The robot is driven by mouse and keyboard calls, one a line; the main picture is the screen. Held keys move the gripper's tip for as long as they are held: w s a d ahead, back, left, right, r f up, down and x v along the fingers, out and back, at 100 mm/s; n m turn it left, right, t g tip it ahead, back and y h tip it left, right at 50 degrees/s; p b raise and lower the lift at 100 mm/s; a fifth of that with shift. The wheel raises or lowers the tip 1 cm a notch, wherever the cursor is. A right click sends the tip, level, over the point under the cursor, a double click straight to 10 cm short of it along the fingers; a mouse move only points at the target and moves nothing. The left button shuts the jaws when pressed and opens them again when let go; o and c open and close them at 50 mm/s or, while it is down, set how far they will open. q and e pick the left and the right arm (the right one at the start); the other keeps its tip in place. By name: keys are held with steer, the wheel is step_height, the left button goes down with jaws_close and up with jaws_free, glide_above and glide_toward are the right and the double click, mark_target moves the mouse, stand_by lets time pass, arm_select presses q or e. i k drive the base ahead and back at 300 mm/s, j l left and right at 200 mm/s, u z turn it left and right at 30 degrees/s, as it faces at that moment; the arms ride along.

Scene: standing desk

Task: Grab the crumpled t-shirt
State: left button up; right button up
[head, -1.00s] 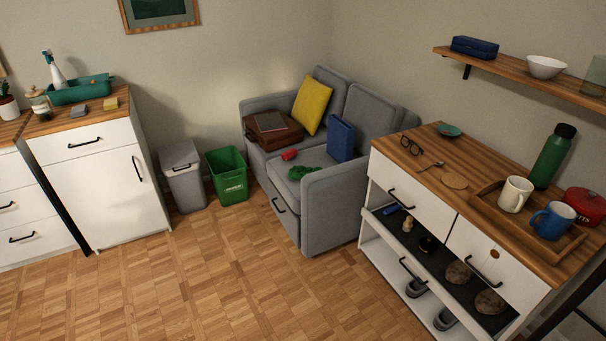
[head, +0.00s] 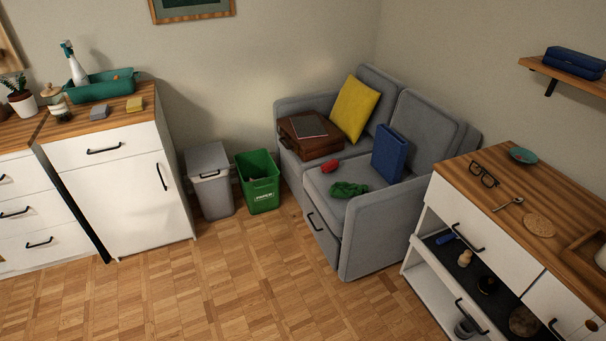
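A small crumpled green cloth (head: 349,189), which looks like the t-shirt, lies on the front seat of the grey sofa (head: 372,226), near its front edge. A small red item (head: 329,166) lies just behind it on the same seat. A blue book-like object (head: 389,153) stands against the backrest to its right. Neither of my grippers shows in the head view, and the sofa is some way off across the floor.
A brown case (head: 310,146) and a yellow cushion (head: 355,108) are on the sofa's far seat. A grey bin (head: 209,180) and a green bin (head: 258,181) stand left of it. A wood-topped cabinet (head: 470,210) stands at right. The parquet floor (head: 240,280) in front is clear.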

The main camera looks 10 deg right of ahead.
mark_target(343, 191)
steer(key=i+j+u, duration=0.1)
steer(key=i, duration=0.65)
steer(key=i+j+u, duration=0.1)
steer(key=i, duration=0.7)
steer(key=i+z, duration=0.25)
steer(key=z, duration=0.2)
steer(key=i+j+z, duration=0.2)
steer(key=z, duration=0.2)
steer(key=i+j+z, duration=0.15)
steer(key=z, duration=0.3)
steer(key=i+j+z, duration=0.15)
steer(key=j+z, duration=0.25)
